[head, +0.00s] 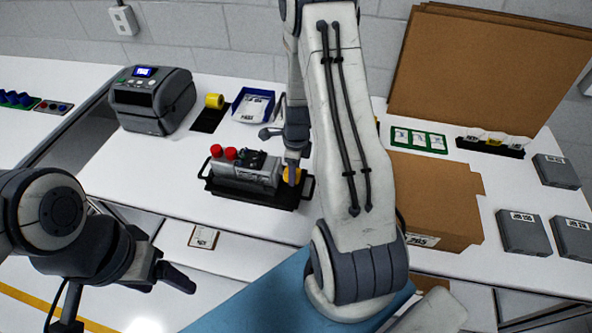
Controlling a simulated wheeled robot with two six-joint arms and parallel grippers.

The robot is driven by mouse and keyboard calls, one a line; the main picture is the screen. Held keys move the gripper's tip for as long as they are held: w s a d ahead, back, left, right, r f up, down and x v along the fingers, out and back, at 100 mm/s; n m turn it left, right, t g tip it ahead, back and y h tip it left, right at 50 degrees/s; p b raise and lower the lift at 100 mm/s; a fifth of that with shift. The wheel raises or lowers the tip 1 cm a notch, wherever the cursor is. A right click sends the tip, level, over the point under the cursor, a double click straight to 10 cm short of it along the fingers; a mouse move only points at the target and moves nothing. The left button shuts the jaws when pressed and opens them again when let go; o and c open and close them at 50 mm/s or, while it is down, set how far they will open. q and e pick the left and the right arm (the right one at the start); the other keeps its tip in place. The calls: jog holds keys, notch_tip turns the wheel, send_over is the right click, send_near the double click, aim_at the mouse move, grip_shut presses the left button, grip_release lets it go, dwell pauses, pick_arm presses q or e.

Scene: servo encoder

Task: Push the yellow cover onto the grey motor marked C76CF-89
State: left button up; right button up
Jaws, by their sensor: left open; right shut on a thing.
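The grey motor (240,173) lies in a black tray with side handles (252,197) on the white table, in the middle of the head view. Its marking is too small to read. Two red caps show at its left end. My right gripper (291,178) is at the motor's right end, shut on the yellow cover (298,175). The fingers hide part of the cover; I cannot tell whether it touches the motor. My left gripper (178,274) is open and empty at the lower left, in front of the table and away from the motor.
A label printer (152,103), a yellow roll (214,101) and a blue bin (253,106) stand behind on the left. A cardboard box (432,195) and grey boxes (523,232) stand on the right. My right arm covers the table just right of the tray.

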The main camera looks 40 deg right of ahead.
jog(key=shift+w+a+p, duration=0.45)
jog(key=shift+w, duration=0.1)
dwell(1.4)
jog(key=o, duration=1.4)
notch_tip(320, 180, up, 10)
jog(key=shift+s+r+b, duration=0.15)
jog(key=shift+r+b, duration=0.05)
jog(key=shift+b, duration=0.95)
